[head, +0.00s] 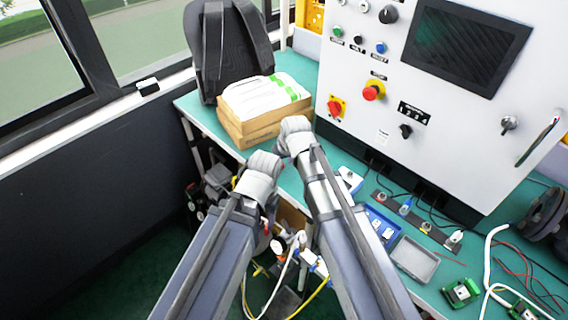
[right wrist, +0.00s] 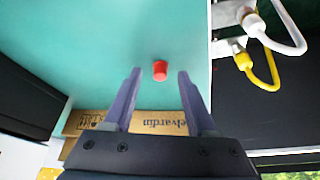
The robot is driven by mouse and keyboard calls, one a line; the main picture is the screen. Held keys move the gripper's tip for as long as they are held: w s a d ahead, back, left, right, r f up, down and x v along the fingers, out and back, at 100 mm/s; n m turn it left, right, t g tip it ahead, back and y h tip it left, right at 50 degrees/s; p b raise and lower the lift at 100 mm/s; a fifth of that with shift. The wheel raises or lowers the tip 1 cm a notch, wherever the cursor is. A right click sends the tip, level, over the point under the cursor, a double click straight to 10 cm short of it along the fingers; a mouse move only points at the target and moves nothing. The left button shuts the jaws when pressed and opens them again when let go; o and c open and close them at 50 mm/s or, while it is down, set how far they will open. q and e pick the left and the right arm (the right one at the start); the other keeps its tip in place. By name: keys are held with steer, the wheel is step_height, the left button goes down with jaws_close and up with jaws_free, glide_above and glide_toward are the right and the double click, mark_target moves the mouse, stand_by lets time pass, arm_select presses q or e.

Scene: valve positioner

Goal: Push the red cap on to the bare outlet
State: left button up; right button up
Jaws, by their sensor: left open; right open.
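The red cap (right wrist: 160,71) stands on the teal bench top in the right wrist view. My right gripper (right wrist: 158,74) is open, with one finger on each side of the cap and a gap on both sides. In the head view the cap is not visible and the right gripper's jaws are hidden behind my arm. My left gripper (head: 277,240) is open below the bench edge, partly hidden among fittings and hoses. A white fitting (right wrist: 227,14) with hose connectors shows at the bench edge in the right wrist view. I cannot tell which outlet is bare.
A cardboard box (right wrist: 90,122) lies close behind the right gripper. A white hose (right wrist: 280,40) and a yellow hose (right wrist: 268,75) hang by the bench edge. A blue tray (head: 378,226), a grey tray (head: 414,260) and the control cabinet (head: 345,60) stand to the right.

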steer(key=shift+f, duration=0.2)
steer(key=shift+c, duration=0.2)
jaws_close()
stand_by(0.6)
stand_by(1.4)
